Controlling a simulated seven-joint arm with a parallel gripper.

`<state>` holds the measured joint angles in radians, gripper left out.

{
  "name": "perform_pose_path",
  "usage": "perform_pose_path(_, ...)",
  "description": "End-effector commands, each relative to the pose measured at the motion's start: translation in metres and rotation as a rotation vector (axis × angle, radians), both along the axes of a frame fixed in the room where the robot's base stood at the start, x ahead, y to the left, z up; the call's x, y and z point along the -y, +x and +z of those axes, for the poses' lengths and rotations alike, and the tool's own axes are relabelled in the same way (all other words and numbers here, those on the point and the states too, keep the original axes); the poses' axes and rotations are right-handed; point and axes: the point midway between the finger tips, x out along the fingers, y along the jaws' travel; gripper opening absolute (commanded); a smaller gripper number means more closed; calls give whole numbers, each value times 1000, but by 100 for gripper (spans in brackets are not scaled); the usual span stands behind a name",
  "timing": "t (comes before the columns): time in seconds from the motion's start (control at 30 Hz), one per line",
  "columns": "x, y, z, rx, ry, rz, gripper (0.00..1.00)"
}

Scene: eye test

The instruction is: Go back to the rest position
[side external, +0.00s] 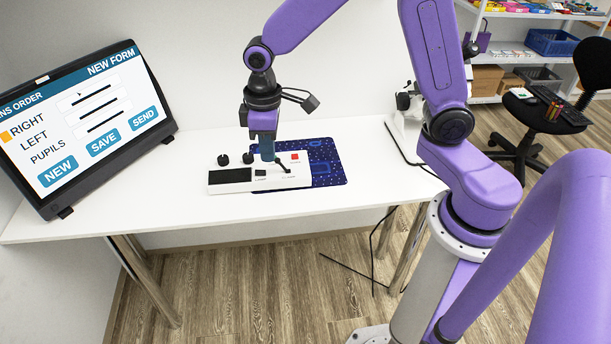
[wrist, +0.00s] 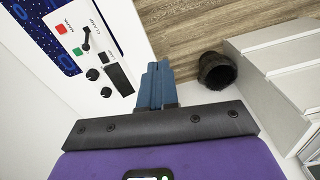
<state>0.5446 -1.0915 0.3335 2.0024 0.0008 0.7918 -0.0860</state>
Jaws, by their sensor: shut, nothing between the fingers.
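My gripper (side external: 267,158) points down at the white control panel (side external: 222,188) on the table. Its blue fingers are together and hold nothing. The fingers also show in the wrist view (wrist: 157,68), beside the panel's edge. In the side view the fingertips overlap the panel; I cannot tell whether they touch it. The panel has a dark display (side external: 230,176), black knobs (side external: 222,158), a red button (side external: 295,156) and a black lever (side external: 284,166). In the wrist view the panel (wrist: 122,45) lies at upper left, with a green button (wrist: 87,30) by the lever.
The panel lies partly on a dark blue patterned mat (side external: 328,165). A tilted monitor (side external: 90,120) with an order form stands at the table's left. The white table (side external: 80,222) is bare at front left. A chair (side external: 545,112) and shelves (side external: 510,62) stand behind at right.

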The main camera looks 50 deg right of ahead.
Motion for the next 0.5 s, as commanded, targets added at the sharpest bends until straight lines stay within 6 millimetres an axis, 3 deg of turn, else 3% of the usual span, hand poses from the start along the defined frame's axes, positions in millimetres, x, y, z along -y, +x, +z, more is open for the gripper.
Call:
perform_pose_path(0.03,-2,-19,9,4,3,37,0)
perform_pose_path(0.27,1,-105,36,8,7,195,0)
perform_pose_path(0.5,25,-187,49,10,13,354,0)
